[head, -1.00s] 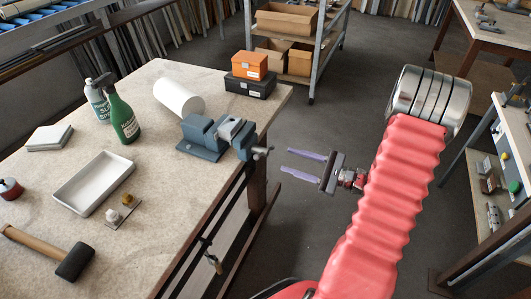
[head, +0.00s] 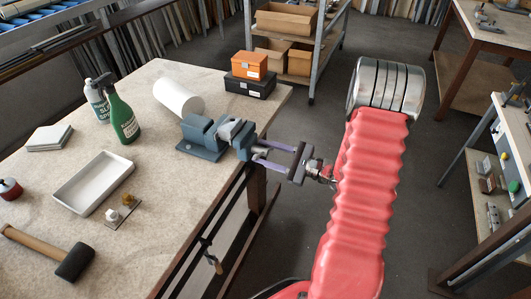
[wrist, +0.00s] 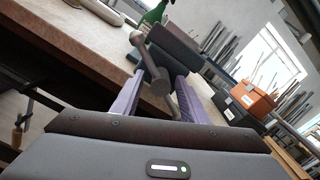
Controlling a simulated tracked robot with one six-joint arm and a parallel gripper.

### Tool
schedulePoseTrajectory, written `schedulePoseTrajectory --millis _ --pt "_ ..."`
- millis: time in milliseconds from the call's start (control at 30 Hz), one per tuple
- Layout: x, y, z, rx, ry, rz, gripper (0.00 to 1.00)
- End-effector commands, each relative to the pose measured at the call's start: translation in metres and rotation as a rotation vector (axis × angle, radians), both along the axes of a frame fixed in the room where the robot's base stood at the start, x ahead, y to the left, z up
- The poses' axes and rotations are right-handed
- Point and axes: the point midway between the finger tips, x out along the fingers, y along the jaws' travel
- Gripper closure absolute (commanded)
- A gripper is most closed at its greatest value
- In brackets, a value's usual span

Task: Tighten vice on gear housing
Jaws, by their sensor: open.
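The blue-grey vice (head: 203,137) is at the right edge of the workbench. A grey metal part (head: 229,127) sits at its jaws; I cannot tell for sure that it is the gear housing. My gripper (head: 258,151) is open, its two purple fingers pointing left at the vice's screw end. In the wrist view the vice's screw head and handle bar (wrist: 156,76) lie between the open fingers (wrist: 158,88), the bar slanting across. I see no clear contact; the fingertips are partly hidden behind the vice end.
On the workbench (head: 150,220) are a white roll (head: 178,98), a green spray bottle (head: 120,117), a white tray (head: 93,183), a mallet (head: 70,258) and an orange box (head: 249,65) on a black case.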

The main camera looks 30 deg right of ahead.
Motion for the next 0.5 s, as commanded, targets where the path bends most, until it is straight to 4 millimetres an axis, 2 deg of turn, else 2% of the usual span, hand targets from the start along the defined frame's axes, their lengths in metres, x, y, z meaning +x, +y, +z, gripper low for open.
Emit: schedulePoseTrajectory --millis 133,500 --pt "-0.0002 -0.0001 0.0000 0.000 0.000 0.000 0.61" --pt "-0.0005 0.0002 -0.0002 0.001 0.001 0.001 0.87"
